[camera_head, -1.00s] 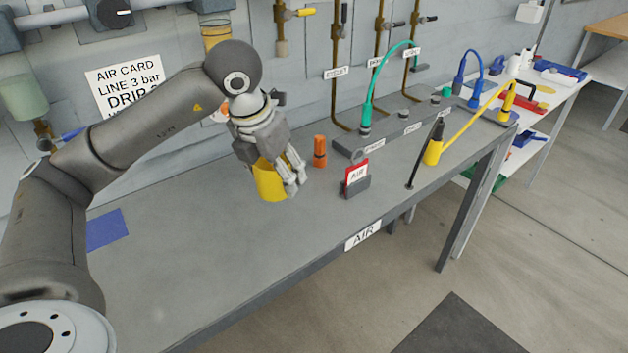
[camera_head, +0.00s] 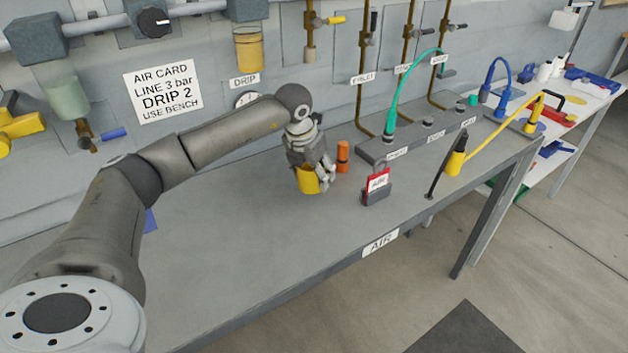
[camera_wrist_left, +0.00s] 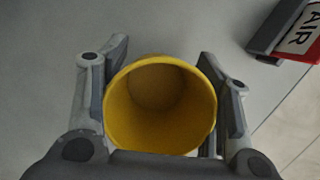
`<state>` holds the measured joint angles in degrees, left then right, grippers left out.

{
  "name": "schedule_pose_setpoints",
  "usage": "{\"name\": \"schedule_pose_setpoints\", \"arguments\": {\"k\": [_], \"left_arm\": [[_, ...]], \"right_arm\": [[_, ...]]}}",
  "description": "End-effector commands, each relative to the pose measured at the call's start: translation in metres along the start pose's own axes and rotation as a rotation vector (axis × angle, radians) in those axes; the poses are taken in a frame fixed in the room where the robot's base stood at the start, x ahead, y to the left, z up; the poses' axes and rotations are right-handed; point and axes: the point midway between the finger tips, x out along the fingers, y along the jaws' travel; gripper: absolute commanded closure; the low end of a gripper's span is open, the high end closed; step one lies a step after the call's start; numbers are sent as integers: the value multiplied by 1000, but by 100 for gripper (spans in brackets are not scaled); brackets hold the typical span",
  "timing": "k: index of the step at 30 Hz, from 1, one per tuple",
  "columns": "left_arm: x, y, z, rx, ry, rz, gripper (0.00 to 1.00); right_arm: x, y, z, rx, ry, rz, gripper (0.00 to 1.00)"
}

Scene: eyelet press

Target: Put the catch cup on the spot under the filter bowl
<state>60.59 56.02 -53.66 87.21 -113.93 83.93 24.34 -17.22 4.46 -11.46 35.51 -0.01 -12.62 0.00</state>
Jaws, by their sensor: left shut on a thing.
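The catch cup is a yellow open-topped cup (camera_head: 307,181). My left gripper (camera_head: 315,178) is shut on it over the bench, just left of an orange cylinder (camera_head: 342,156). In the left wrist view the cup (camera_wrist_left: 160,105) sits upright and empty between both fingers of the gripper (camera_wrist_left: 160,92). I cannot tell if its base touches the bench. A pale green bowl (camera_head: 68,98), likely the filter bowl, hangs on the wall at left above a blue-handled drain. A blue square spot (camera_head: 151,221) on the bench is mostly hidden behind my left arm. My right gripper is out of view.
The grey bench (camera_head: 240,255) is clear across its front and middle. A red AIR card in a holder (camera_head: 377,188), a manifold block (camera_head: 420,135) with hoses and a yellow plug (camera_head: 455,162) stand to the right. A DRIP bowl (camera_head: 249,50) hangs above.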

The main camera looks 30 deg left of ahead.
Motion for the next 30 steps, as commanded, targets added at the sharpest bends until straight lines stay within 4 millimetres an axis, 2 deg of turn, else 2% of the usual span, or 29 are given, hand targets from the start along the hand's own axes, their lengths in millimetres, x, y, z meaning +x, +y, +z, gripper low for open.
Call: {"name": "schedule_pose_setpoints", "arguments": {"k": [9, 20, 21, 26, 30], "left_arm": [[34, 2, -7, 0, 2, 0, 68], [40, 2, -8, 0, 0, 0, 68], [39, 2, -8, 0, 0, 0, 41], [38, 2, -8, 0, 0, 0, 21], [38, 2, -8, 0, 0, 0, 21]], "right_arm": [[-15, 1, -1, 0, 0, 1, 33], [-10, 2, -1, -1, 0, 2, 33], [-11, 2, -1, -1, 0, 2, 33], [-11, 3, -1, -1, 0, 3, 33], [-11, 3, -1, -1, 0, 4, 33]]}}
